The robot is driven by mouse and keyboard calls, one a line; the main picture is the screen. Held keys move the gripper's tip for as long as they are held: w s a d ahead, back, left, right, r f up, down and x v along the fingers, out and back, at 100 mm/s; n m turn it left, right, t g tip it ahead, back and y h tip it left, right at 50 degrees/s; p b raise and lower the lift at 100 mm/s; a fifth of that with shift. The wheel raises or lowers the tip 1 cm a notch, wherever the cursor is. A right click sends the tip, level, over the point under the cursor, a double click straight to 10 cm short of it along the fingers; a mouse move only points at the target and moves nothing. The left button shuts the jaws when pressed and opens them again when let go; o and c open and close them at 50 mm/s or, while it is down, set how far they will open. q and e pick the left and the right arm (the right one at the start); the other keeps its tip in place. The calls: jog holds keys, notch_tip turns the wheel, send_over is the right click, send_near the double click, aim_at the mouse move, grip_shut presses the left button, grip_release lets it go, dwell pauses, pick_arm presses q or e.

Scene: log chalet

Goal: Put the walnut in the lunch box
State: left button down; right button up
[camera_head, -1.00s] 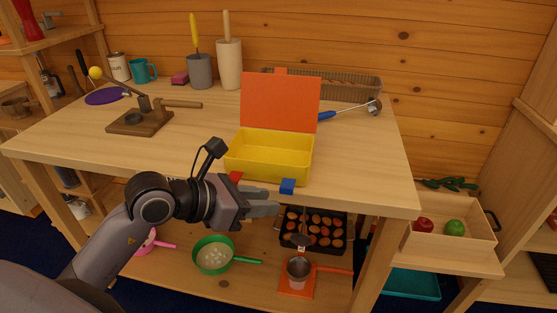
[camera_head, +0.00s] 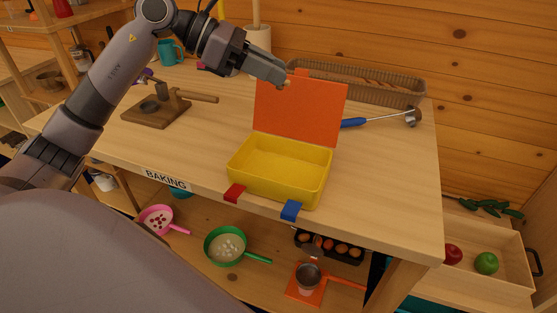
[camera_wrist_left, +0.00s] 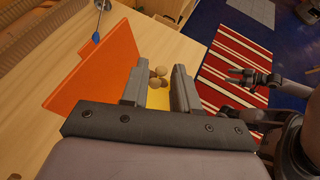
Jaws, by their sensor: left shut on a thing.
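The lunch box is a yellow tub (camera_head: 278,185) with its orange lid (camera_head: 300,112) standing open, on the wooden table near the front edge. Red and blue latches hang at its front. The tub looks empty. My left gripper (camera_head: 284,82) is raised, its tips overlapping the lid's upper left corner in the head view. It is shut on a small tan walnut (camera_head: 286,86). In the left wrist view the walnut (camera_wrist_left: 158,77) shows as brown lumps between the fingertips, with some yellow below. My right gripper (camera_wrist_left: 238,77) appears small at the right of that view.
A wooden press (camera_head: 158,107) stands left of the box. A blue-handled tool (camera_head: 375,121) and a long basket (camera_head: 360,86) lie behind it. The table right of the box is clear. Pans and a tray of round brown items (camera_head: 330,246) are on the shelf below.

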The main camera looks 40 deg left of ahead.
pick_arm(q)
notch_tip(320, 180, down, 19)
jog(key=shift+r, duration=0.2)
dwell(0.4)
jog(key=shift+s+d+f+b, duration=0.1)
jog(key=shift+s+f+b, duration=0.05)
jog(key=shift+f+b, duration=0.55)
jog(key=c, duration=0.8)
grip_release()
jog(key=shift+f, duration=0.1)
jog(key=shift+c, duration=0.2)
jog(key=shift+r, duration=0.2)
